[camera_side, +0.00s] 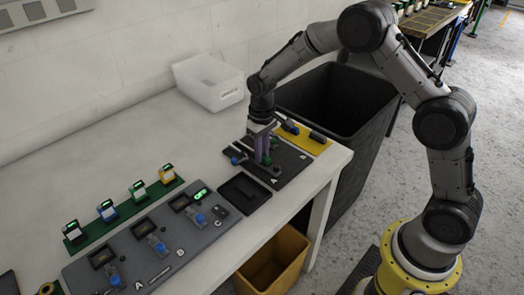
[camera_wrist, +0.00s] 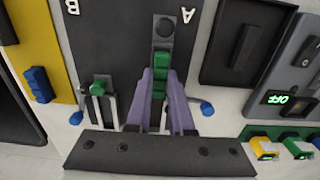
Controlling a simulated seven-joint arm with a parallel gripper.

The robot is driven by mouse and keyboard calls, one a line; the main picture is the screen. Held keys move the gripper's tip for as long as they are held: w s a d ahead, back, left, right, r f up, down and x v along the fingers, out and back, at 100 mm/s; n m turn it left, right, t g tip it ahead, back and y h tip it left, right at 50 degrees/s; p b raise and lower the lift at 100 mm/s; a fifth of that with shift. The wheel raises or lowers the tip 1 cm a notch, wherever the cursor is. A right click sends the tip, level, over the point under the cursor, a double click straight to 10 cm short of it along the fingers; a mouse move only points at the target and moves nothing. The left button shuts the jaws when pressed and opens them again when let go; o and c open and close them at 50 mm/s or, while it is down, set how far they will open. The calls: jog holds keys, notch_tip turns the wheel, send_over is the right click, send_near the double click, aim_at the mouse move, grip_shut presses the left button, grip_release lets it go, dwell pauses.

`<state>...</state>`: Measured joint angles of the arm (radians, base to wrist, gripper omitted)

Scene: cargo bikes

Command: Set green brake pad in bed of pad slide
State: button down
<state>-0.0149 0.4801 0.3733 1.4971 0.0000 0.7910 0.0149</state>
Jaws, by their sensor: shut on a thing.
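My gripper (camera_wrist: 159,74) has two purple fingers and is shut on a green brake pad (camera_wrist: 161,60), seen between and just beyond the fingertips. The pad is over the dark channel of the station marked A on a black board (camera_wrist: 113,30). I cannot tell whether it touches the bed. In the side view my gripper (camera_side: 262,150) points straight down over that board (camera_side: 290,164). The station marked B has a slide with pale rails and a green piece (camera_wrist: 98,88) at it. The fingers hide the lower part of station A.
Blue-ended levers (camera_wrist: 207,108) stick out beside the stations. A yellow mat (camera_side: 318,145) with blue and black pieces lies behind the board. A black tray (camera_side: 243,192) and a grey panel (camera_side: 160,235) lie in front. A white bin (camera_side: 210,85) stands against the wall.

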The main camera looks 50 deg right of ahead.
jog(key=shift+f, duration=0.55)
dwell(0.4)
jog(key=c, duration=0.7)
grip_release()
jog(key=s+r+t, duration=0.1)
jog(key=s+r, duration=0.1)
jog(key=r, duration=1)
jog(key=s+r+t, duration=0.1)
jog(key=s+r, duration=0.1)
jog(key=r, duration=1)
jog(key=s+r+t, duration=0.2)
jog(key=s+r, duration=0.1)
jog(key=s, duration=0.7)
jog(key=s+r+t, duration=0.1)
jog(key=s+r, duration=0.1)
jog(key=s, duration=0.8)
jog(key=shift+t, duration=0.3)
jog(key=s+f, duration=0.6)
jog(key=shift+s+d+f, duration=0.3)
jog(key=shift+d+f, duration=0.05)
